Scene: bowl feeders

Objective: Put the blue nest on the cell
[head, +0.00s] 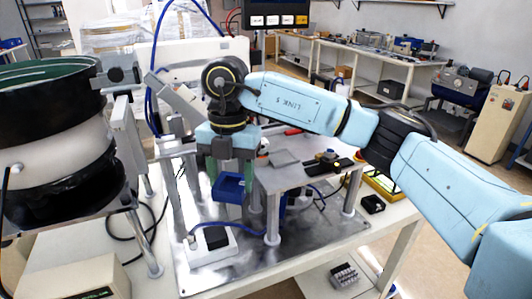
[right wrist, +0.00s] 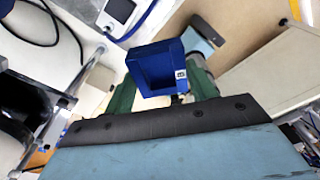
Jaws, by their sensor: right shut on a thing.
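The blue nest (head: 229,188) is a small square open box. It hangs under my right gripper (head: 230,170), above the shiny metal base plate of the cell (head: 320,245). In the right wrist view the nest (right wrist: 139,72) sits between the green fingers of the gripper (right wrist: 163,95), which is shut on it. A white block with a dark square recess (head: 213,243) stands on the plate below the nest, with a gap between them. It also shows in the right wrist view (right wrist: 117,14). My left gripper is in neither view.
A raised grey platform on posts (head: 300,178) stands right of the nest, with small parts on it. A large bowl feeder (head: 55,140) stands at the left. A blue hose (head: 262,226) curves over the plate. The plate's front right is bare.

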